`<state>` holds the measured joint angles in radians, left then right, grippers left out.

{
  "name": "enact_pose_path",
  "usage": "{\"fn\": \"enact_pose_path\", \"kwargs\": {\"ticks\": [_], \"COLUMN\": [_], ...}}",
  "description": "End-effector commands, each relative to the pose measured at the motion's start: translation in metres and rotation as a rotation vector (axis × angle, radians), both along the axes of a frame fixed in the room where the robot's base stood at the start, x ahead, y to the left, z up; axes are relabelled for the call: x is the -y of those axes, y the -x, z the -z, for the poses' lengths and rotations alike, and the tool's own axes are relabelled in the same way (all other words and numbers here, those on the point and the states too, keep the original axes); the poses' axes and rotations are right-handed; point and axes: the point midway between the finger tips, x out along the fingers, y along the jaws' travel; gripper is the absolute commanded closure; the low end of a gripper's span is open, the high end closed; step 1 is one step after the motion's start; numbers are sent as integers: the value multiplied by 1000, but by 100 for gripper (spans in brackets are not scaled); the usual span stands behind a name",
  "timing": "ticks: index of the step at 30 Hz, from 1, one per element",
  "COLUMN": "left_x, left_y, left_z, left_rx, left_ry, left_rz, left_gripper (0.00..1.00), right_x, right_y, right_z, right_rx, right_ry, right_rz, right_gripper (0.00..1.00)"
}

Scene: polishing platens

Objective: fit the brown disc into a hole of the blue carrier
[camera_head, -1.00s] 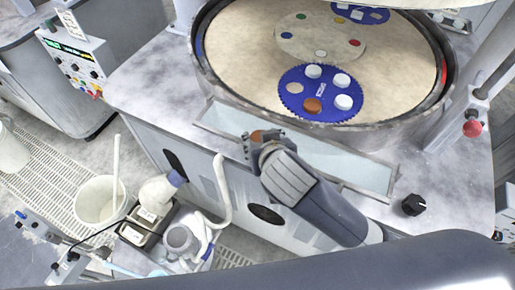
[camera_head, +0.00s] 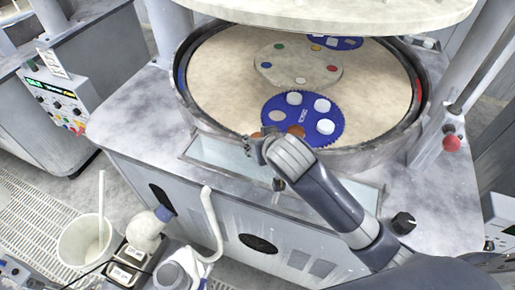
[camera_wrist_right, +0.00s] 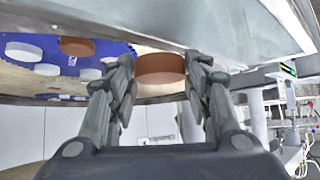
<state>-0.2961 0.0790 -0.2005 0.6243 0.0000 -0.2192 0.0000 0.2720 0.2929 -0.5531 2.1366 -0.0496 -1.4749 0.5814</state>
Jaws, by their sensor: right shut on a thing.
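The brown disc (camera_wrist_right: 160,68) is between the two fingers of my right gripper (camera_wrist_right: 160,75). In the head view only a sliver of the held disc (camera_head: 256,135) shows beside my right gripper (camera_head: 260,146), which is by the front rim of the round basin. The blue carrier (camera_head: 276,103) lies flat on the beige platen, just beyond the gripper. It holds several white discs and another brown disc (camera_head: 296,130). One hole (camera_head: 277,115) at its left shows the beige platen and is empty. The carrier also shows in the right wrist view (camera_wrist_right: 115,49). My left gripper is out of view.
The raised basin rim (camera_head: 350,157) stands between the gripper and the carrier. A second blue carrier (camera_head: 320,43) and a pale round plate (camera_head: 283,66) lie farther back. A large upper plate (camera_head: 340,8) hangs above. A white bucket (camera_head: 85,245) stands at lower left.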

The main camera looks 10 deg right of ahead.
Motion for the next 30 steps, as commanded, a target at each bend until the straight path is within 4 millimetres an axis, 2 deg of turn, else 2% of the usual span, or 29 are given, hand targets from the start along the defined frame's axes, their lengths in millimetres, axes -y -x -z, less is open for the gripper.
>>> {"fn": "enact_pose_path", "kwargs": {"ticks": [30], "left_x": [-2], "left_y": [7], "left_z": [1], "left_rx": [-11], "left_ry": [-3], "left_rz": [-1], "left_gripper": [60], "right_x": [54], "right_y": [-88], "right_z": [-1], "right_rx": [3], "right_ry": [0], "right_rz": [3], "right_gripper": [79]}}
